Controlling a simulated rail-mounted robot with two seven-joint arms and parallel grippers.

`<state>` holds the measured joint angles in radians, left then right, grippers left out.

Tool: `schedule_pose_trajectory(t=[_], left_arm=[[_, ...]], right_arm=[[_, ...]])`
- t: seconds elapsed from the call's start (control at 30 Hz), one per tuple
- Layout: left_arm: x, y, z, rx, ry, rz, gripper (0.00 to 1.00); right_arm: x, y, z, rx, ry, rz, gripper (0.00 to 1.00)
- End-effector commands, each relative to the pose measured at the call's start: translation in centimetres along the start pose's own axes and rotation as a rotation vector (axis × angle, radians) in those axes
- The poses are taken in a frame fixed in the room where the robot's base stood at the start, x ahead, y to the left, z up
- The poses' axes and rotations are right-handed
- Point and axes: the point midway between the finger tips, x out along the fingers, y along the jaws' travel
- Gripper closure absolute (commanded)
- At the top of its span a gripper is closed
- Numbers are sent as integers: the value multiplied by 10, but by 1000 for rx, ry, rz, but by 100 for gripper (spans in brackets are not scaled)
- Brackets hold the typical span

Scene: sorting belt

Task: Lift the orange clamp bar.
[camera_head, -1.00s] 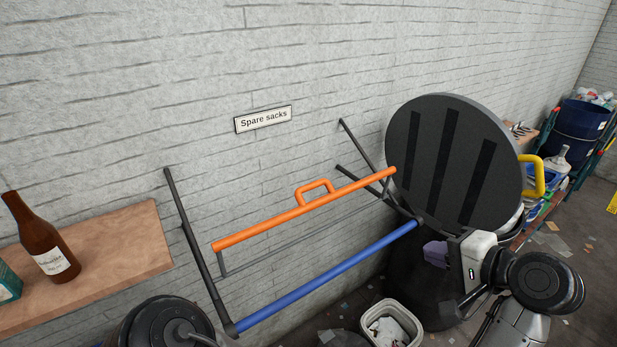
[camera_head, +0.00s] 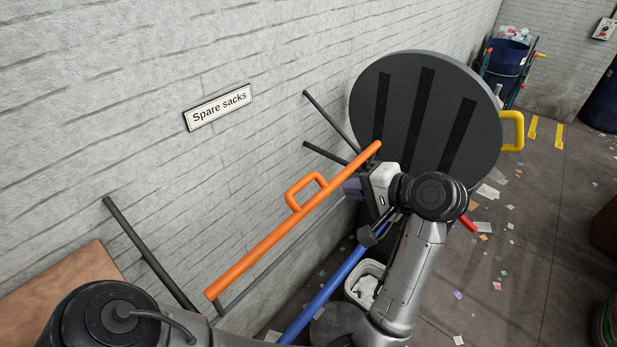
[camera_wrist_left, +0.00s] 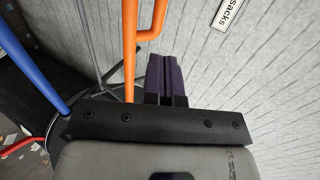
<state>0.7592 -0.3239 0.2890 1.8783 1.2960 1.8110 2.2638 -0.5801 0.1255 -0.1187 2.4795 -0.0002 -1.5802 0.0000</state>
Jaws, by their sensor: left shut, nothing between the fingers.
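The orange clamp bar (camera_head: 262,250) runs slanting across the wire-like dark frame on the wall, with a loop handle (camera_head: 290,196) on its upper side. My left gripper (camera_head: 352,188) is shut and empty, its purple fingers just right of the bar's upper right part. In the left wrist view the shut fingers (camera_wrist_left: 160,75) lie beside the orange bar (camera_wrist_left: 130,50), close to the handle's end (camera_wrist_left: 157,22). Whether they touch it I cannot tell. My right gripper is not in view.
A blue bar (camera_head: 325,292) runs below the orange one. A white bin (camera_head: 378,268) is below. A wooden shelf (camera_head: 55,295) is at lower left. A "Spare sacks" sign (camera_head: 217,107) hangs above.

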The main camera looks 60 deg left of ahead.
Motion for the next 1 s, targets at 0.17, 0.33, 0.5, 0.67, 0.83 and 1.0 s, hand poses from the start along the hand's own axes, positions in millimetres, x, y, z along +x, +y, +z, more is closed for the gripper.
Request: schedule_pose_trajectory(t=[0.17,0.33,0.5,0.67,0.83,1.0], left_arm=[[33,-5,1,1,-4,-3,100],[64,-5,1,1,-3,-4,100],[89,-5,1,2,-3,-3,100],[106,-3,0,1,-2,-3,100],[114,-2,0,0,0,-2,100],[117,0,0,0,0,-1,100]], right_arm=[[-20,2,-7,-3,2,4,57],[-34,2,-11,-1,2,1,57],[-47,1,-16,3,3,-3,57],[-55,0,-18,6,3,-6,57],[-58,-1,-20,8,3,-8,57],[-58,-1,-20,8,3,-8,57]])
